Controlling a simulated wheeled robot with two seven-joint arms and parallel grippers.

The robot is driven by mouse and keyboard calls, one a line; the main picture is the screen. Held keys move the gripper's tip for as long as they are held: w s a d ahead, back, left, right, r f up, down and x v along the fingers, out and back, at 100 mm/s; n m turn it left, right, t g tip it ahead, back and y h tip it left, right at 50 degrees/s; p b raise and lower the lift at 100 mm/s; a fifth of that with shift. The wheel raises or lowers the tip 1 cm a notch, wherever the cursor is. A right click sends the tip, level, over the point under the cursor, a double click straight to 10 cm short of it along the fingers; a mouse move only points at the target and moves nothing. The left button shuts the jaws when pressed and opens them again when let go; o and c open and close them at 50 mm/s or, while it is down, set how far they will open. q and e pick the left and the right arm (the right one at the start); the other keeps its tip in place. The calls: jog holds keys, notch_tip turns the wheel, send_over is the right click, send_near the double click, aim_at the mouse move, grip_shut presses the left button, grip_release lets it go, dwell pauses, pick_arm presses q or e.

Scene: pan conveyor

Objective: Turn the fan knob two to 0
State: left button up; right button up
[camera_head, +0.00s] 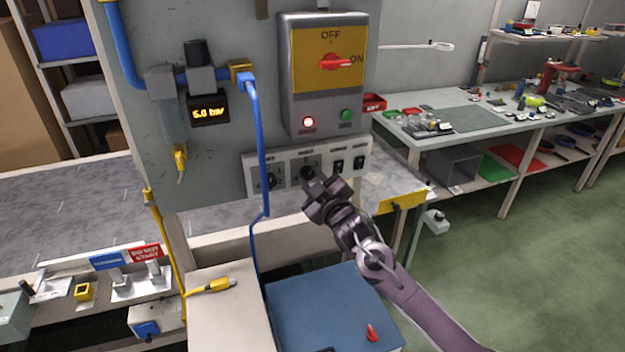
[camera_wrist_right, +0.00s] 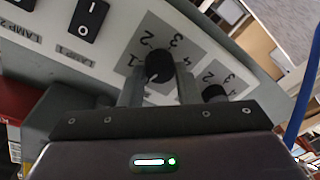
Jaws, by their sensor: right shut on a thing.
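The switch panel (camera_head: 330,152) is a pale strip on the grey wall, with two black rotary knobs and two rocker switches. My right gripper (camera_head: 314,184) is at the right-hand knob (camera_head: 308,173), beside the rockers. In the right wrist view, my right gripper (camera_wrist_right: 159,82) has one finger on each side of this black knob (camera_wrist_right: 159,66) and is shut on it. Numbers 1 to 4 show around its grey dial. Its pointer and 0 mark cannot be made out. The other knob (camera_head: 268,181) is free, to the left. My left gripper is not in view.
A grey box with a red OFF/ON handle (camera_head: 336,62) is above the panel. A blue hose (camera_head: 260,140) hangs in front of the panel's left part. A blue-topped surface (camera_head: 330,305) lies below. Rocker switches (camera_wrist_right: 88,20) sit beside the held knob.

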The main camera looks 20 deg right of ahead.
jog(key=shift+f+n, duration=0.1)
jog(key=shift+n, duration=1.5)
jog(key=o, duration=1)
